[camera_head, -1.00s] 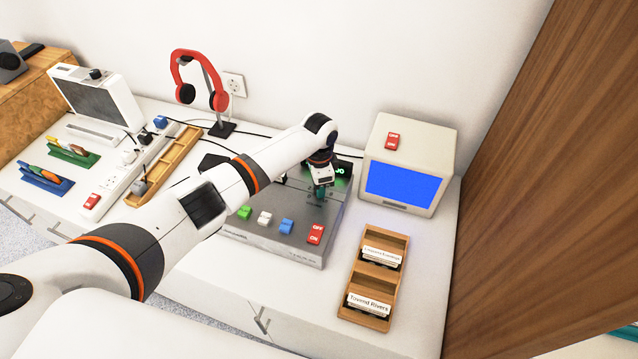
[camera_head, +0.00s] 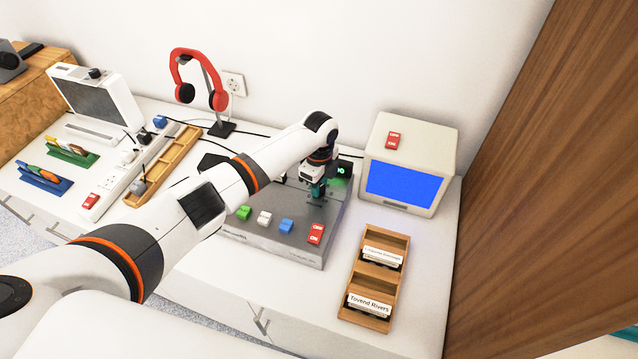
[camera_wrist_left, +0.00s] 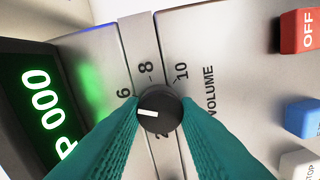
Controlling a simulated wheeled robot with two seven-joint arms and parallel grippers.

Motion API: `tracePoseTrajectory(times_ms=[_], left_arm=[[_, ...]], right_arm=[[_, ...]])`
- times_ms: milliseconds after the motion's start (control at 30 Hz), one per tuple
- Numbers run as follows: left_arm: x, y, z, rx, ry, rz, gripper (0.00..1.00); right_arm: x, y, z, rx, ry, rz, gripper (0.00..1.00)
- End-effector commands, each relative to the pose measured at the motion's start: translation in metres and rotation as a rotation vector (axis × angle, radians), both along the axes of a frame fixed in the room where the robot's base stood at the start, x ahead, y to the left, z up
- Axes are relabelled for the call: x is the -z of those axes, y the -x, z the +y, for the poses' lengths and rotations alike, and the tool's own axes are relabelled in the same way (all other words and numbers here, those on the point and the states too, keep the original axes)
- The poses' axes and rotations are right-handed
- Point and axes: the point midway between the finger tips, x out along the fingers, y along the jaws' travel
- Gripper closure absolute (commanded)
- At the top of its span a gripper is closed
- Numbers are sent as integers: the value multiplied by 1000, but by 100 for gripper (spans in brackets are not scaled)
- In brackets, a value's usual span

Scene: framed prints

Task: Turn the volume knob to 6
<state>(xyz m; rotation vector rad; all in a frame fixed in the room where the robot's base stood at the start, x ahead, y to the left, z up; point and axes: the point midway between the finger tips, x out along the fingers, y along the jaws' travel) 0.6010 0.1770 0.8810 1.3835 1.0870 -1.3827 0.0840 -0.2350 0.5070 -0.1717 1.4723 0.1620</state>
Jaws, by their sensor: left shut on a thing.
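The volume knob (camera_wrist_left: 161,114) is a small black dial with a white pointer line, on a grey device (camera_head: 272,243). The printed 6, 8 and 10 curve around its upper side in the left wrist view, beside the word VOLUME. The pointer faces left, slightly below the direction of the 6; lower marks are hidden by the fingers. My left gripper (camera_wrist_left: 160,118) has teal fingers shut on the knob from both sides. In the head view this gripper (camera_head: 317,190) is at the device's upper right and hides the knob. My right gripper is not in view.
A green-lit display (camera_head: 342,170) is beside the gripper. Green, white and blue buttons and a red switch (camera_head: 316,234) line the device's front. A blue-screen box (camera_head: 408,140) stands to the right, with a wooden card tray (camera_head: 385,280) in front.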

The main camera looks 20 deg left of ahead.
Motion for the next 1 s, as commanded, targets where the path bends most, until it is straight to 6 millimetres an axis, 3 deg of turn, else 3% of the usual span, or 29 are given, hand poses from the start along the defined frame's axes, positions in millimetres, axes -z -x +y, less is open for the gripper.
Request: tracePoseTrajectory(times_ms=[700,733,800,833,1000], left_arm=[[-1,0,-2,72,4,-1,94],[-1,0,-1,72,4,-1,67],[-1,0,-1,72,3,0,55],[0,0,-1,71,3,0,50],[0,0,-1,71,2,0,50]], right_arm=[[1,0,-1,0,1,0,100],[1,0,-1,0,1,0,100],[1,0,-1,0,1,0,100],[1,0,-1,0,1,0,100],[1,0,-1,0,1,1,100]])
